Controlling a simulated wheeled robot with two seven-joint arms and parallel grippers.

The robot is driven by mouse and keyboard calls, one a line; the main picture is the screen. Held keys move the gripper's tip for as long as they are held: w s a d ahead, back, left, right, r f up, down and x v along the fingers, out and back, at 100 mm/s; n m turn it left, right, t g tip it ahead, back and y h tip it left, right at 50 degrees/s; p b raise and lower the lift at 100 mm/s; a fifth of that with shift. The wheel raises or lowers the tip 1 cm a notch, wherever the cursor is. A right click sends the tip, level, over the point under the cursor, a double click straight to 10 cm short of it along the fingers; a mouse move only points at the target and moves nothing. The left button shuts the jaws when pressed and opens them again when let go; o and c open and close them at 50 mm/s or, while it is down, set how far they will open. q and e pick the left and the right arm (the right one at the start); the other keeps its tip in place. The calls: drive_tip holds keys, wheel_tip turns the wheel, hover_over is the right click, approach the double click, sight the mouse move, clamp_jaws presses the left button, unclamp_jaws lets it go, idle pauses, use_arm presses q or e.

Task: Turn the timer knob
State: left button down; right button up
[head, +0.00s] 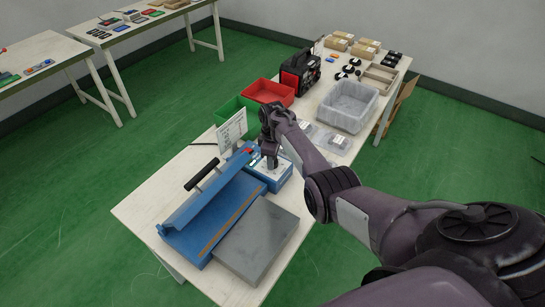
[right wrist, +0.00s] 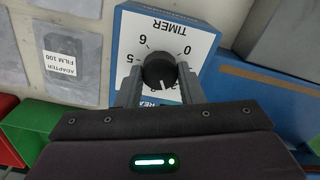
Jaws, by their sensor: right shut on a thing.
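The timer knob (right wrist: 160,71) is a black round dial on a white face marked TIMER, with numbers around it, in the right wrist view. The face belongs to a blue box (head: 270,176) on the table in the head view. My right gripper (right wrist: 158,82) is shut on the knob, one finger on each side of it. In the head view my right gripper (head: 270,160) points down over the box and hides the knob. The knob's white mark points toward the lower numbers, partly hidden by the gripper. My left gripper is not in view.
A blue sealer with a black handle (head: 202,175) and a grey plate (head: 257,240) stand in front of the box. A white sign (head: 232,131), green bin (head: 236,107), red bin (head: 269,91) and clear tub (head: 348,106) stand behind it.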

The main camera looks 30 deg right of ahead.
drive_tip(key=m, duration=0.5)
drive_tip(key=shift+w+r+m+p, duration=0.1)
drive_tip(key=shift+m+p, duration=0.2)
drive_tip(key=shift+p, duration=0.05)
idle(0.5)
drive_tip(key=o, duration=1)
drive_tip(key=shift+r, duration=0.45)
wheel_tip(320, 180, up, 7)
drive_tip(key=shift+f, duration=0.1)
drive_tip(key=shift+f, duration=0.1)
